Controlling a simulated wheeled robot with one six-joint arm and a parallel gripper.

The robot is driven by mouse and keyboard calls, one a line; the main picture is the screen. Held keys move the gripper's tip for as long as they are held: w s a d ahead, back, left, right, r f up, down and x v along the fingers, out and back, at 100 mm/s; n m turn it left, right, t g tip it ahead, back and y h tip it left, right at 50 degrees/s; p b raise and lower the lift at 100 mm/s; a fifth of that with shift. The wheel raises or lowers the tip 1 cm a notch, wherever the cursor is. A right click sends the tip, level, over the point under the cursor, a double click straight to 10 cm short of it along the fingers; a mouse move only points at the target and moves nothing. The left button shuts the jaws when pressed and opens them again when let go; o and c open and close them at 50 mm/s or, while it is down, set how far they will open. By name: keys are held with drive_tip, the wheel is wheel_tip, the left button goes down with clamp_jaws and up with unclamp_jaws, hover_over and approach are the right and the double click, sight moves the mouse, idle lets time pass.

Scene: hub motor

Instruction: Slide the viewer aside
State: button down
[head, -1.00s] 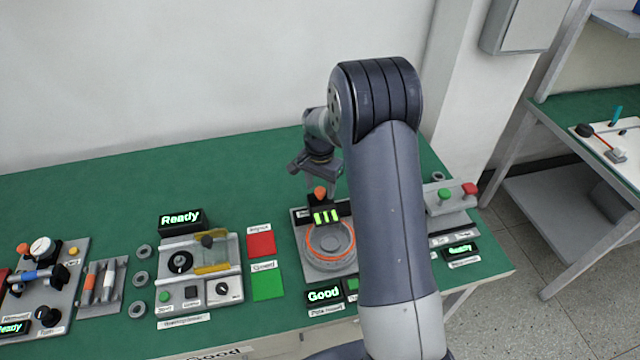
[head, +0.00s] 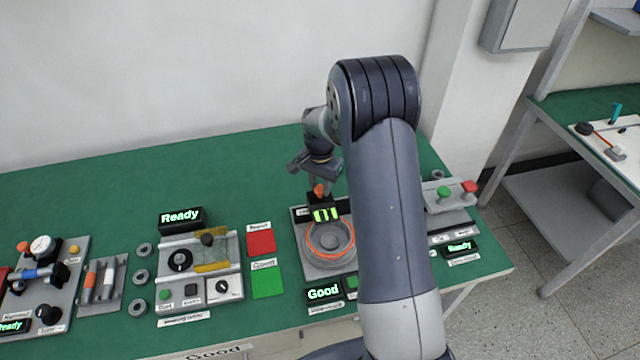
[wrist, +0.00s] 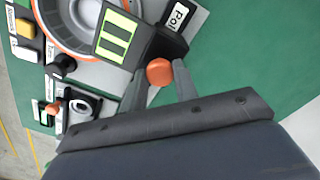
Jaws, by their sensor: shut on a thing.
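The viewer (head: 323,206) is a black block with lit yellow-green bars and an orange knob (head: 319,189) on its back. It stands over the far edge of a round hub with an orange ring (head: 331,239) on a grey plate. In the wrist view the viewer (wrist: 127,38) covers part of the orange ring (wrist: 60,40). My gripper (wrist: 160,76) is shut on the orange knob (wrist: 159,72), one finger on each side. In the head view my gripper (head: 318,183) is small and partly hidden by my arm.
A "Good" display (head: 323,292) stands in front of the hub plate. Red (head: 261,243) and green (head: 267,282) squares lie to its left. A station with green and red buttons (head: 450,193) stands to the right. The green table behind is clear.

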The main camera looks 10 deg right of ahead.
drive_tip(key=d+b, duration=0.2)
drive_tip(key=d, duration=0.9)
drive_tip(key=shift+d, duration=0.15)
drive_tip(key=c, duration=1.1)
unclamp_jaws()
drive_tip(key=shift+d, duration=0.2)
drive_tip(key=shift+c, duration=0.2)
drive_tip(key=shift+o, duration=0.2)
drive_tip(key=shift+a, duration=0.1)
wheel_tip(320, 180, up, 11)
drive_tip(key=b, duration=0.1)
drive_tip(key=shift+b, duration=0.4)
drive_tip(key=shift+f, duration=0.15)
